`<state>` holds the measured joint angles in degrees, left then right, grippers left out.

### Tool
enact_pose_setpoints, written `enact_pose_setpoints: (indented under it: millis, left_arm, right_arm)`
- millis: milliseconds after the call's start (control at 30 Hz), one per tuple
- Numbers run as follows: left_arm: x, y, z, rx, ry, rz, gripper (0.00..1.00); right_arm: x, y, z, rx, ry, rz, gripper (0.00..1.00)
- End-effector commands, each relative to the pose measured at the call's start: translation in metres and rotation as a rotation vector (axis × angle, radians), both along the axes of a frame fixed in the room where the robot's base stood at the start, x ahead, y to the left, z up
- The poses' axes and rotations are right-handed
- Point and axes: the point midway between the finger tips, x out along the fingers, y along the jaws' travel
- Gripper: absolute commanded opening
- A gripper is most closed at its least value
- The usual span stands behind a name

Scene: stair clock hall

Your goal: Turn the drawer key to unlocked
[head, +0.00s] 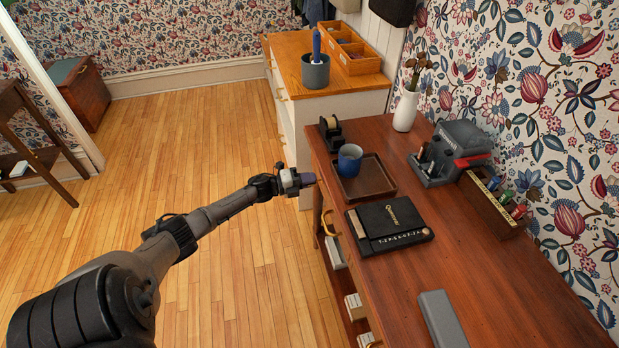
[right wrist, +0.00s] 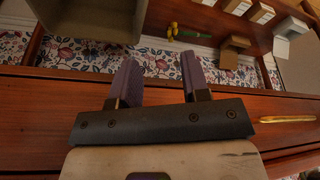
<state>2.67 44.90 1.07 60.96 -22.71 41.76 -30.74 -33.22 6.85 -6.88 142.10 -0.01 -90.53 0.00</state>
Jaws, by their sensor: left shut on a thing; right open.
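The wooden desk (head: 440,275) stands at the right in the head view, with a curved brass handle (head: 327,223) on its drawer front. My left gripper (head: 308,179) is at the front edge of the desk, near its far left corner. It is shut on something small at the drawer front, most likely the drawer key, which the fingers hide. I cannot see which way the key points. My right gripper (right wrist: 158,82) is open with nothing between its fingers. It is in front of the desk, and a brass handle (right wrist: 288,118) shows to its right.
Small boxes stand on the shelf below.

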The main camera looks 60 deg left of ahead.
Motion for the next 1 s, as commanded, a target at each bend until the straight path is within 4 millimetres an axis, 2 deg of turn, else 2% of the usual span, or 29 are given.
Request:
enact_pose_setpoints:
  millis: [667,700,900,1000]
  left_arm:
    - [0.0,-0.0004,-0.0005,-0.051,0.016,-0.001,0.0]
    - [0.0,-0.0004,-0.0005,-0.051,0.016,-0.001,0.09]
    - [0.0,-0.0003,-0.0005,-0.05,0.015,-0.001,0.28]
    - [0.0,-0.0002,-0.0004,-0.05,0.015,-0.001,0.3]
  right_arm:
    - [-0.0002,0.0006,0.0028,0.002,0.0,-0.001,0.43]
    - [-0.0002,0.0003,0.0028,0.001,0.0,-0.001,0.43]
    - [-0.0003,-0.0016,0.0026,-0.005,0.0,0.004,0.43]
    - [-0.0003,-0.0019,0.0026,-0.007,0.001,0.004,0.43]
